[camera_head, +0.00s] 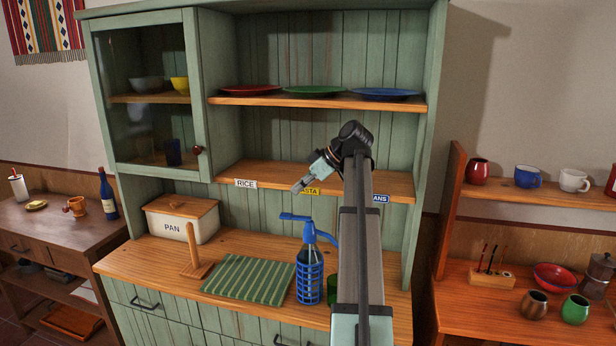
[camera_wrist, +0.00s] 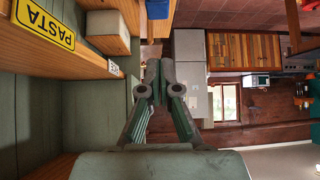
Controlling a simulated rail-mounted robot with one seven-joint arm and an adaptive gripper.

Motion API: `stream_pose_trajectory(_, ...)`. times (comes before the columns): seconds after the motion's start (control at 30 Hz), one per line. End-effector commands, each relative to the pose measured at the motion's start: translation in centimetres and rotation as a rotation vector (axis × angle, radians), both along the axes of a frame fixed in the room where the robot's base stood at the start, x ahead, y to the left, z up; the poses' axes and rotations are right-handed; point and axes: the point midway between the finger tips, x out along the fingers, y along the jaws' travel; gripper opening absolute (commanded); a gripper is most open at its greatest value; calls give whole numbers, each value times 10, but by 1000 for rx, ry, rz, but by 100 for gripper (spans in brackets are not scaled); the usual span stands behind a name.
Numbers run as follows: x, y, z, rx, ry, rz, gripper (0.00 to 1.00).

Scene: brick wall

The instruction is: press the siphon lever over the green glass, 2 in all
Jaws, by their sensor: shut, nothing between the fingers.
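The siphon (camera_head: 309,274) stands upright on the cupboard's wooden counter, with a dark glass body, a blue lattice sleeve and a blue head. Its blue lever (camera_head: 294,217) juts to the left at the top. The green glass (camera_head: 332,289) stands just right of the siphon, mostly hidden behind my arm. My gripper (camera_head: 299,187) is shut and empty, above the lever and apart from it, in front of the labelled shelf. Its closed fingers (camera_wrist: 158,80) also show in the wrist view, where I cannot make out the siphon or the glass.
A green striped cloth (camera_head: 250,279), a wooden stand (camera_head: 196,262) and a PAN box (camera_head: 182,218) are left of the siphon. The shelf with RICE and PASTA labels (camera_head: 245,183) runs close behind my gripper. Plates (camera_head: 315,90) lie on the upper shelf.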

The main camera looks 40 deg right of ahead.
Motion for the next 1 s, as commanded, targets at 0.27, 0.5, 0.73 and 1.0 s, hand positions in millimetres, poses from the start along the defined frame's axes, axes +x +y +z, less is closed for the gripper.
stream_pose_trajectory(0.27, 22, 17, -38, 1, 0, -1, 0)
stream_pose_trajectory(0.5, 23, 16, -62, 0, 0, -1, 0)
stream_pose_trajectory(0.73, 23, 16, -68, -1, 0, -1, 0)
stream_pose_trajectory(1.0, 23, 15, -68, -1, 0, -1, 0)
